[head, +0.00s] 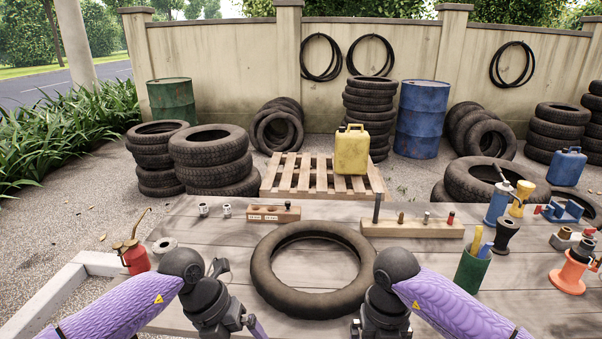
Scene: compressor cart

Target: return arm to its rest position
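My two purple arms come in from the lower left and lower right and bend at dark joints over the near side of the wooden table (400,270). Below these joints, dark links run down to the bottom edge of the head view. No fingertips of my left or right gripper show, so I cannot see whether either holds anything. A black tyre (262,283) lies flat on the table between the two arms, and its near side is close to the bottom edge.
Behind the tyre are a small wooden block (258,214) and a longer wooden rack (410,229) with fittings. A red oil can (134,259) stands left, a green cup (471,271) and orange-based tool (571,275) right. Beyond is a pallet with a yellow can (351,152).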

